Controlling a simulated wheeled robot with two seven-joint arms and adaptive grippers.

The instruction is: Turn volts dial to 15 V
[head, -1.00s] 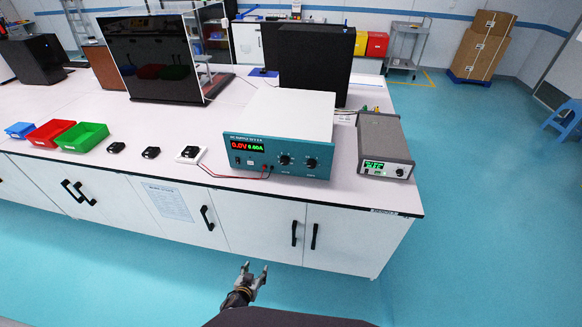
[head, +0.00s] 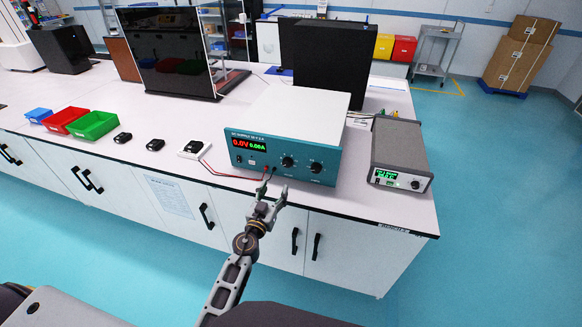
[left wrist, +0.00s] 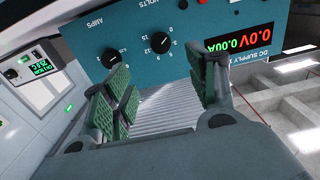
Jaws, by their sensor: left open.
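The teal-fronted DC supply (head: 240,172) stands at the table's front edge, its red display reading 0.0V and the green one 0.00A. Its black volts dial (head: 287,161) is left of the amps dial (head: 316,167). In the left wrist view, the picture is roughly upside down; the volts dial (left wrist: 161,43) has numbers around it, and its pointer is too small to read surely. My left gripper (head: 272,190) is open and empty, in front of and below the dials, apart from them. Its green-padded fingers (left wrist: 165,86) frame the space below the volts dial in the wrist view. My right gripper is not in view.
A grey instrument (head: 400,155) with a green display stands right of the supply. A red lead (head: 225,174) runs from the supply to a small module (head: 194,149) at left. Coloured bins (head: 92,125) are further left. A tall black box (head: 325,65) stands behind.

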